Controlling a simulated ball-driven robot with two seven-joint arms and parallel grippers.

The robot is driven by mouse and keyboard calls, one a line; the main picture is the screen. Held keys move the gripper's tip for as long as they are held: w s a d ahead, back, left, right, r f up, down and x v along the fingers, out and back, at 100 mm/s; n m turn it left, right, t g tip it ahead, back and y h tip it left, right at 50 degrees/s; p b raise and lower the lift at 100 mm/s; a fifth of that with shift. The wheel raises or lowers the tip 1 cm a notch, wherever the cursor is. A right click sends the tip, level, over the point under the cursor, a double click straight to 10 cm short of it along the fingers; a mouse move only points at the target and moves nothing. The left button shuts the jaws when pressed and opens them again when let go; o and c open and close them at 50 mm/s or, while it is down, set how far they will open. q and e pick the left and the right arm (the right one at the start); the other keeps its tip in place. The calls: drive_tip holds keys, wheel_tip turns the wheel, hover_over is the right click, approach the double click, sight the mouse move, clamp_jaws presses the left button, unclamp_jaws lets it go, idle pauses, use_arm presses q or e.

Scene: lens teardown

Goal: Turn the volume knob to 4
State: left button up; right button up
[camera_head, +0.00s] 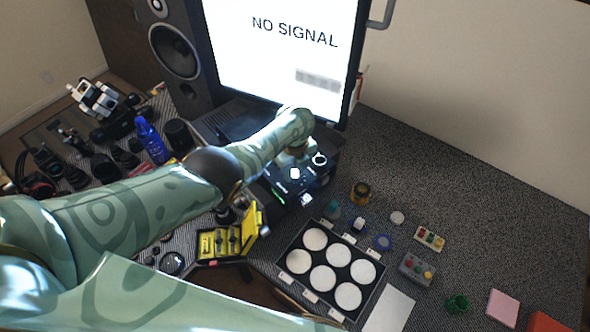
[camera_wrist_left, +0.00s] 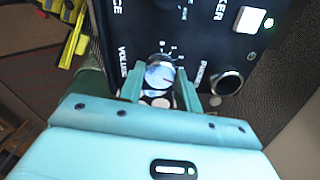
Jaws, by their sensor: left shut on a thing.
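The volume knob (camera_wrist_left: 160,72) is a round, silvery knob on the black front panel of a device (camera_wrist_left: 195,25), beside the printed word VOLUME in the left wrist view. Small scale marks stand around it; I cannot read which one it points to. My left gripper (camera_wrist_left: 161,90) has one finger on each side of the knob and is shut on it. In the head view the left hand (camera_head: 293,152) is over the black device (camera_head: 318,180), and the knob cannot be made out there. My right gripper is not in view.
On the panel are a lit white square button (camera_wrist_left: 249,20) and a round dark-centred part (camera_wrist_left: 229,83). The monitor (camera_head: 285,45) reads NO SIGNAL behind the device. A tray of white discs (camera_head: 283,262), a yellow case (camera_head: 213,243) and small parts lie in front.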

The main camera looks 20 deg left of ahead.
use_arm(q)
drive_tip(key=shift+s+f+m, duration=0.1)
drive_tip(key=shift+m, duration=0.6)
drive_tip(key=o, duration=1)
wheel_tip(320, 180, up, 9)
drive_tip(key=p, duration=0.6)
drive_tip(key=shift+f, duration=0.1)
wheel_tip(320, 180, up, 6)
drive_tip(key=r+p, duration=0.1)
drive_tip(key=p, duration=0.2)
hover_over(295, 173)
drive_tip(key=shift+r, duration=0.25)
